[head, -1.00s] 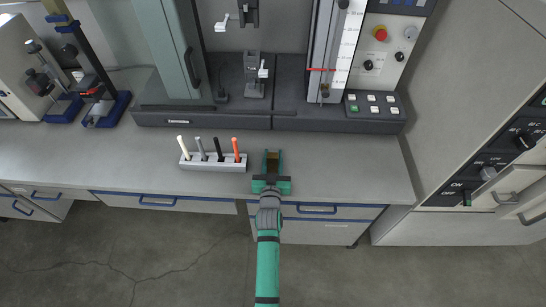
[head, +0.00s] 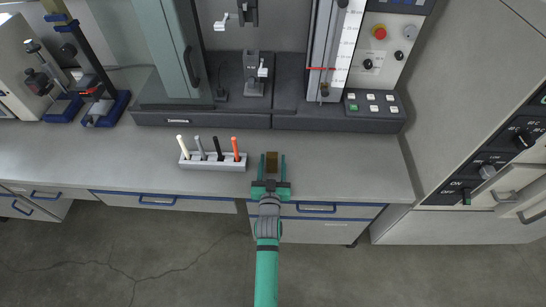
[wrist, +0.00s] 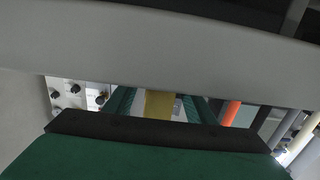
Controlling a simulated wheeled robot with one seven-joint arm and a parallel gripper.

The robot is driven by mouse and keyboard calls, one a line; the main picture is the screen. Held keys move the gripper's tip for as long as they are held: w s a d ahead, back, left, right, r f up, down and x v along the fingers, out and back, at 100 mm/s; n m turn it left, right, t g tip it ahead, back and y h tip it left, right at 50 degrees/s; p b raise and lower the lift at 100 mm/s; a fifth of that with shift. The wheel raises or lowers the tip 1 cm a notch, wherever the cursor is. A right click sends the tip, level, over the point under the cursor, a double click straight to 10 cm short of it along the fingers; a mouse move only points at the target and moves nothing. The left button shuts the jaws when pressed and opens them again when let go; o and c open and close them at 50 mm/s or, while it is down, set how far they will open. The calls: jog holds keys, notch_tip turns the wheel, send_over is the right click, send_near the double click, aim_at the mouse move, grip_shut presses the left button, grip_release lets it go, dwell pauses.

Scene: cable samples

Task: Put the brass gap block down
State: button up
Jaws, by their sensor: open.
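The brass gap block (head: 271,159) is a small brown-gold block on the grey bench top, between and slightly beyond the fingertips of my gripper (head: 271,164). The jaws are open, with a visible space on each side of the block. In the wrist view the block (wrist: 159,105) shows as a yellowish piece between the two green fingers of my gripper (wrist: 160,107). Its underside is hidden, so its contact with the bench cannot be seen directly.
A light rack (head: 213,166) with white, grey, black and orange cable samples stands just left of my gripper. The testing machine's dark base (head: 200,120) lies behind. The grey bench (head: 345,175) is clear to the right.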

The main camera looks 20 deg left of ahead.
jog(key=v, duration=0.8)
jog(key=shift+s, duration=0.15)
jog(key=shift+s+d+f, duration=0.1)
jog(key=shift+s+d, duration=0.2)
jog(key=shift+s, duration=0.35)
jog(key=s+d+m+h, duration=0.15)
jog(key=s+d, duration=0.45)
jog(key=s, duration=0.6)
jog(key=s+d+m+h, duration=0.1)
jog(key=s+d+h, duration=0.1)
jog(key=s+d, duration=0.75)
jog(key=s+r+g+h, duration=0.1)
jog(key=s+r, duration=0.5)
jog(key=s, duration=0.6)
jog(key=shift+d+r+m, duration=0.25)
jog(key=shift+m, duration=0.1)
jog(key=c, duration=0.4)
jog(key=shift+c, duration=0.4)
